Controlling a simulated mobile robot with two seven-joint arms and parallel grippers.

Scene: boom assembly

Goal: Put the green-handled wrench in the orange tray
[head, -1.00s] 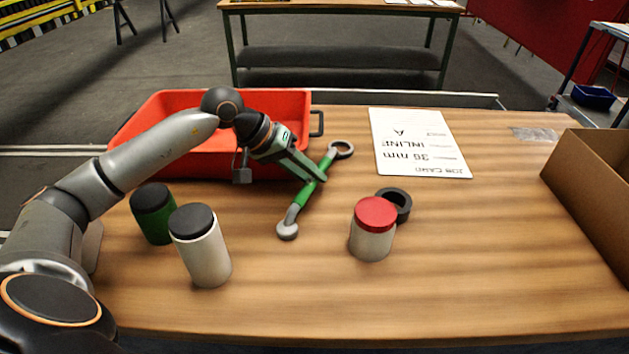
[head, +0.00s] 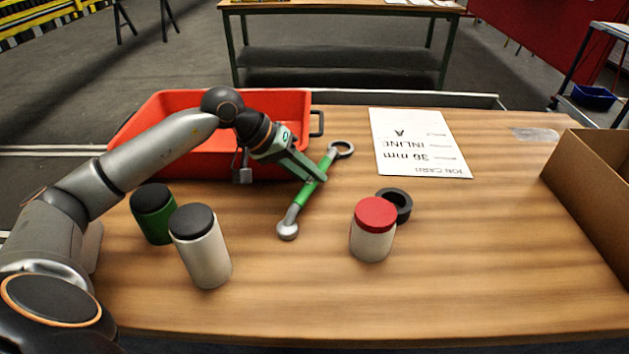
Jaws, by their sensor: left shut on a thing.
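The green-handled wrench (head: 305,195) has grey ends, one a ring at the upper right and one a rounded head at the lower left. My left gripper (head: 316,177) is shut on its green handle near the middle. I cannot tell whether the wrench rests on the table or is just above it. The orange tray (head: 160,106) stands at the back left of the table, behind my left arm, which hides part of it. The wrench is outside the tray, to its front right. My right gripper is not in view.
A green jar (head: 152,215) and a white jar with a dark lid (head: 202,248) stand front left. A red-lidded jar (head: 373,230) stands beside a dark ring (head: 399,204). A job card (head: 418,145) lies behind them. A cardboard box (head: 590,185) is at right. The front right table is clear.

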